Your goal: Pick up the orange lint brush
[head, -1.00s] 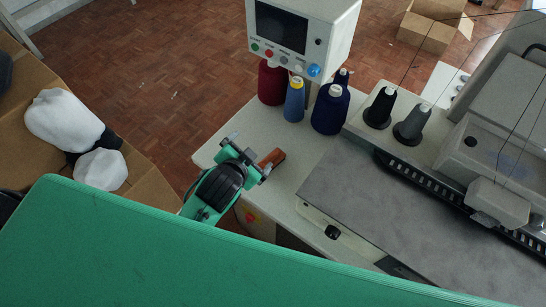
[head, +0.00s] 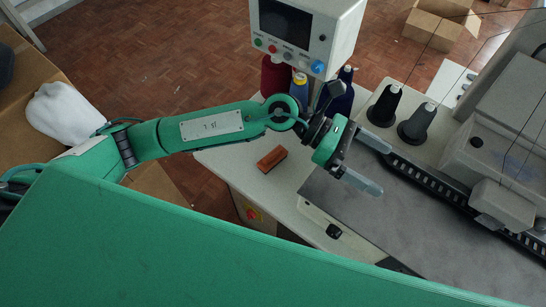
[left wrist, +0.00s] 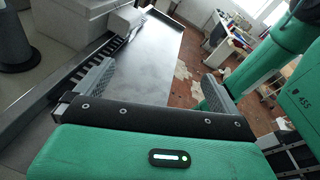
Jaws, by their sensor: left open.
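The orange lint brush (head: 271,160) lies on the white tabletop (head: 228,165), near its left part, in the head view. It is fully visible there, and nothing touches it. My left gripper (head: 380,165) is to the right of the brush, above the grey work plate. Its two fingers are spread apart with nothing between them. In the left wrist view the open fingers (left wrist: 158,76) point out over the grey plate, and I do not see the brush there. My right gripper is in neither view.
Thread cones, red (head: 279,75), blue (head: 299,88) and black (head: 382,106), stand behind the brush and plate. A control box (head: 300,28) rises at the back. The sewing machine (head: 500,120) fills the right. Tabletop around the brush is clear.

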